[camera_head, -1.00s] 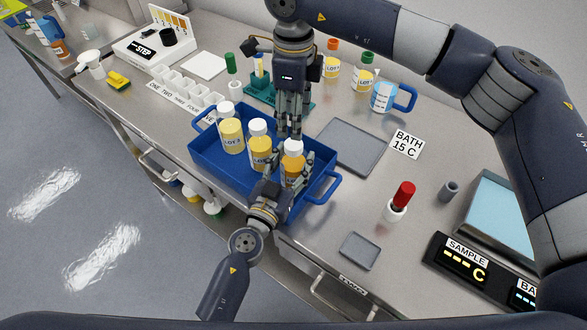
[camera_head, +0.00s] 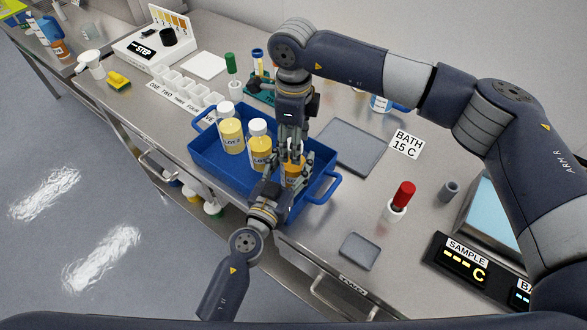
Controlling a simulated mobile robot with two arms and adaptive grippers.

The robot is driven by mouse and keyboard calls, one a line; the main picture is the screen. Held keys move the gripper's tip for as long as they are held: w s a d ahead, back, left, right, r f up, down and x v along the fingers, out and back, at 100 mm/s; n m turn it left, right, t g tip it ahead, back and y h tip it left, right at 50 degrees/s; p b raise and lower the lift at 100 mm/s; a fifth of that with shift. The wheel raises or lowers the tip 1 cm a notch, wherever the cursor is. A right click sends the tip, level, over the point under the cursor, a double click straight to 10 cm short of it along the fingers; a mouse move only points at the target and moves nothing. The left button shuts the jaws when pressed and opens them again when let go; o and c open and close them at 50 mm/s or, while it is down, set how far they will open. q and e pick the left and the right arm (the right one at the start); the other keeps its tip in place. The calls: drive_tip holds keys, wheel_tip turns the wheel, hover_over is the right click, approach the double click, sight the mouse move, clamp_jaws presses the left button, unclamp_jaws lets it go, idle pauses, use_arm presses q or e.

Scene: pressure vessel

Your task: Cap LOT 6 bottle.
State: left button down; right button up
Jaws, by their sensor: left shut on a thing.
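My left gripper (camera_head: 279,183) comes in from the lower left. It is shut on the rightmost amber bottle (camera_head: 295,172) in the blue crate (camera_head: 225,171). That bottle stands upright near the crate's right end, and its label is mostly covered, so I cannot read its lot. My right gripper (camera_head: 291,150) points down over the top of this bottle. It hides the bottle's top, and I cannot tell whether its fingers touch the white cap there. Two more white-capped amber bottles, a left one (camera_head: 230,135) and a middle one (camera_head: 259,148), stand in the crate.
A grey tray (camera_head: 352,148) lies right of the crate, by the BATH 15 C card (camera_head: 407,143). A red-handled item (camera_head: 402,197) stands in a white holder farther right. A small grey tray (camera_head: 358,251) lies near the front edge. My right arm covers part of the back.

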drive_tip(key=c, duration=1)
drive_tip(key=o, duration=1.2)
wheel_tip(320, 180, up, 12)
use_arm(q)
drive_tip(key=c, duration=0.6)
unclamp_jaws()
